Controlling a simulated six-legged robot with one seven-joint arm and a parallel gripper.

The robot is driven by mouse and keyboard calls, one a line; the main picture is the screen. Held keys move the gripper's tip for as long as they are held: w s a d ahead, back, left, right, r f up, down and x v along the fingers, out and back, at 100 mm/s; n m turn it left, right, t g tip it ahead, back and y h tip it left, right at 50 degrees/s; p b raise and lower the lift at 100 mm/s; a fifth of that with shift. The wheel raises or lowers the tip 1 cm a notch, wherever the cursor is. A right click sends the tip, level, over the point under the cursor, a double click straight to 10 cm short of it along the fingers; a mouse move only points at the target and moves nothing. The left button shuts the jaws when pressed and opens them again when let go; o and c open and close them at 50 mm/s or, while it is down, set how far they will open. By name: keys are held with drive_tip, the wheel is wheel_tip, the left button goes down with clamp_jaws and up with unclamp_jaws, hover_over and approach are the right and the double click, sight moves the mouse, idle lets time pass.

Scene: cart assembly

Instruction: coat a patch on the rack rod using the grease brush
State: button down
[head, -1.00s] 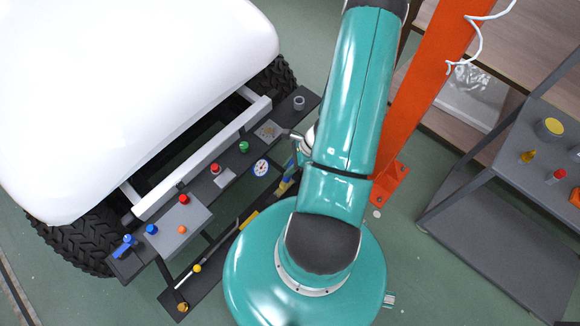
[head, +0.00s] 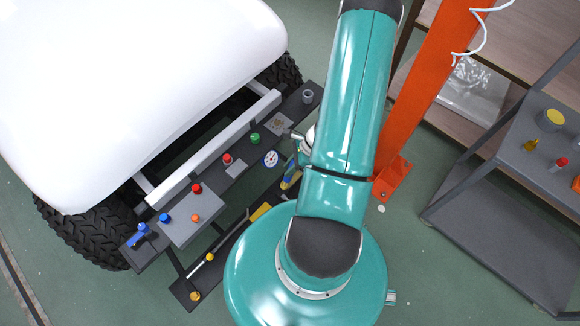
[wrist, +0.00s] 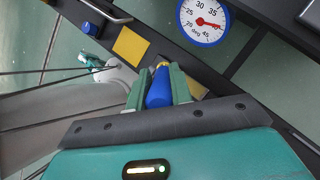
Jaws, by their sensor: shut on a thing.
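My gripper (wrist: 158,88) is shut on a blue handle (wrist: 159,90) with a yellow end, which I take to be the grease brush. Its bristles are not clear to see. In the head view, my gripper (head: 292,168) is partly hidden by my arm, over the right part of the dark racks, and blue and yellow parts (head: 288,180) show there. A thin pale rod (head: 197,268) with a yellow knob (head: 209,257) lies along the lower dark rail, apart from my gripper. I cannot tell whether it is the rack rod, and no coated patch can be made out.
A dial gauge (wrist: 205,21) and a yellow pad (wrist: 130,45) lie close to my gripper. The upper dark rack (head: 290,105) carries several coloured knobs. The white cart (head: 130,90) is behind it. An orange post (head: 425,90) and grey shelf (head: 490,220) stand right.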

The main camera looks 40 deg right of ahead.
drive_tip(key=shift+r, duration=3.3)
drive_tip(key=shift+f, duration=0.1)
